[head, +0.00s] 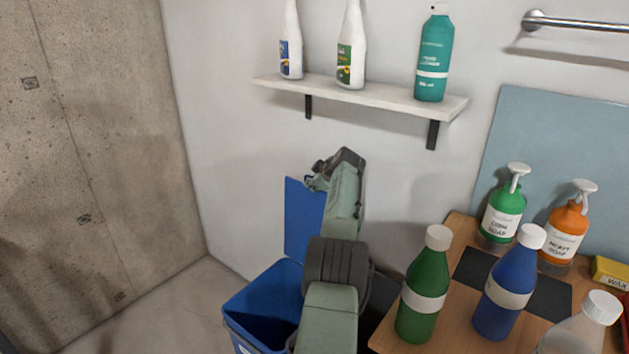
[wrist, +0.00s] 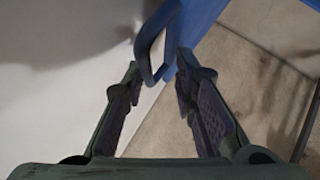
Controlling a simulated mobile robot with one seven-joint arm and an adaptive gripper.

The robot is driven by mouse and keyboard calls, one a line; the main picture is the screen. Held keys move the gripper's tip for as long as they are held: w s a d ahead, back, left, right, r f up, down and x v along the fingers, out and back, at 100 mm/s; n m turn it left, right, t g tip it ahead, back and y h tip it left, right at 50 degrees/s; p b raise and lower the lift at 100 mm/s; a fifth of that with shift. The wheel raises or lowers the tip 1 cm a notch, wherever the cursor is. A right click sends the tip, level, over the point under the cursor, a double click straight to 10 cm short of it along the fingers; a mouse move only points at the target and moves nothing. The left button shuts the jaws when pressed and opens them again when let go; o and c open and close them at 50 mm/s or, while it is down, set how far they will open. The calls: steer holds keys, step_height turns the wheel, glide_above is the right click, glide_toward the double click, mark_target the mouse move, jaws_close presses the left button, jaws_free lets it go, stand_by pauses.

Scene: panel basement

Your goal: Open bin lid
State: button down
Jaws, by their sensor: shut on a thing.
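The blue bin (head: 262,300) stands on the floor left of the table, and its dark inside shows. Its blue lid (head: 303,222) stands raised, about upright, at the back of the bin near the wall. My gripper (head: 318,182) is at the lid's upper edge, partly hidden by my own arm. In the wrist view, the lid (wrist: 203,18) is at the top, and its blue loop handle (wrist: 147,45) reaches down between the fingers of my gripper (wrist: 159,76). The gripper is shut on the handle. The exact finger contact is hard to see.
A wooden table (head: 455,232) with several bottles is close on the right of my arm; the green bottle (head: 424,292) is nearest. A wall shelf (head: 375,97) with bottles hangs above. A concrete wall (head: 110,150) and free floor (head: 165,305) are on the left.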

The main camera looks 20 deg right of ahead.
steer(key=c, duration=1.7)
jaws_free()
steer(key=shift+s+d+f, duration=0.15)
steer(key=shift+d+f, duration=0.15)
steer(key=shift+f, duration=0.15)
steer(key=shift+r, duration=0.35)
steer(key=v, duration=0.7)
steer(key=shift+s+f, duration=0.1)
steer(key=shift+s, duration=0.05)
